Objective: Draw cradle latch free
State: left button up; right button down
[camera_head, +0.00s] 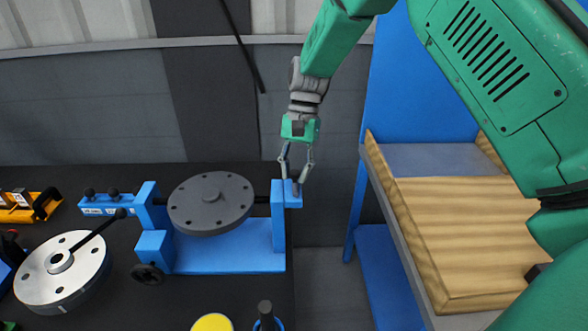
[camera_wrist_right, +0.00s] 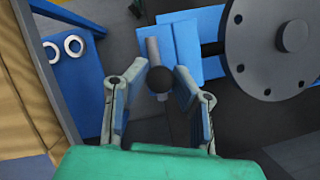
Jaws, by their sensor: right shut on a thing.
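The blue cradle (camera_head: 225,258) stands on the dark bench and carries a round grey flanged shell (camera_head: 210,202) between its two posts. The shell's flange with bolt holes (camera_wrist_right: 250,50) also shows in the right wrist view. The latch is a grey pin with a black ball knob (camera_wrist_right: 160,80) at the cradle's right post (camera_head: 278,215). My right gripper (camera_head: 296,180) comes down from above and is shut on the latch knob, one finger on each side. The finger contact is partly hidden. My left gripper is not in view.
A silver flanged disc (camera_head: 62,272) with a black bar lies at the left. An orange tool (camera_head: 28,206) is behind it. A yellow-topped round thing (camera_head: 212,322) is at the front. A wooden tray (camera_head: 465,235) on a blue stand is at right, across a gap.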

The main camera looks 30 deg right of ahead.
jog(key=shift+w+d, duration=0.25)
jog(key=shift+w, duration=0.1)
jog(key=shift+s, duration=0.15)
jog(key=c, duration=1.7)
grip_release()
jog(key=shift+r, duration=0.1)
jog(key=shift+c, duration=0.2)
jog(key=o, duration=0.4)
jog(key=shift+a, duration=0.45)
jog(key=shift+d, duration=0.2)
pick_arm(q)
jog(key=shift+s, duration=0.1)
pick_arm(e)
jog(key=v, duration=1.1)
jog(key=shift+w+r, duration=0.25)
jog(key=shift+r, duration=0.15)
